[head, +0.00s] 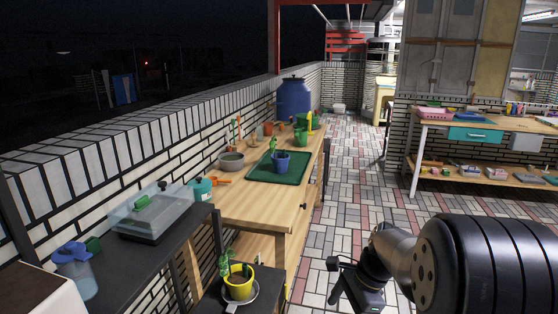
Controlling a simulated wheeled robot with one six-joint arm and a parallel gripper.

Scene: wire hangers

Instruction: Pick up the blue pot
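The blue pot (282,161) stands upright on a dark green mat (267,174) on the wooden bench. A green plant grows out of it. My gripper (342,284) is at the lower right, over the tiled floor, in front of the bench and well apart from the pot. It is partly hidden by my own arm, and its fingers are too small and dark to show whether they are open. Nothing can be made out in it.
A grey bowl (231,161), orange tool (221,180) and green pots (301,136) share the bench. A large blue barrel (294,97) stands behind. A yellow pot (239,284) with a plant is at the front. A brick wall (120,165) runs left; floor (345,190) to the right is clear.

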